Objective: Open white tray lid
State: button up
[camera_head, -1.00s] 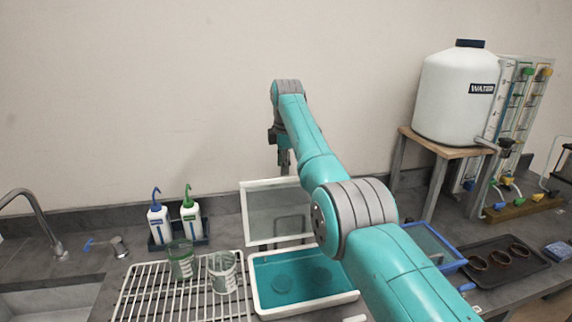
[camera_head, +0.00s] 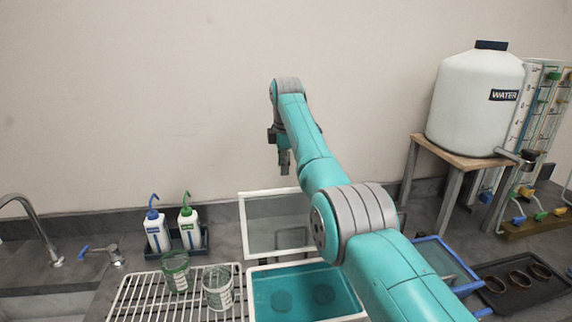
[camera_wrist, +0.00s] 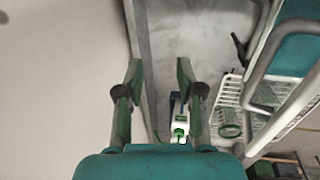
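The white tray (camera_head: 252,302) stands on the counter with teal contents, partly behind my arm. Its white-framed, clear lid (camera_head: 262,225) stands raised and tilted behind the tray, along the tray's back edge. My gripper (camera_head: 284,168) hangs above the lid's top edge, with a visible gap in the head view. In the wrist view my gripper (camera_wrist: 157,78) has its two fingers spread, with nothing between them. The tray's teal inside (camera_wrist: 300,50) shows at the upper right there. White bars beside it cross the right side; I cannot tell which belong to the lid.
A wire rack (camera_head: 140,300) with two beakers (camera_head: 217,288) is left of the tray. Two wash bottles (camera_head: 157,235) stand behind it. A blue-rimmed tray (camera_head: 440,255) and a dark tray (camera_head: 495,300) lie right. A water tank (camera_head: 475,95) stands on a stool. The wall is close behind.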

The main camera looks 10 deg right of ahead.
jog(key=shift+w, duration=0.3)
notch_tip(320, 180, up, 12)
jog(key=s, duration=0.2)
jog(key=shift+s, duration=0.15)
dwell(0.5)
jog(key=shift+f, duration=0.1)
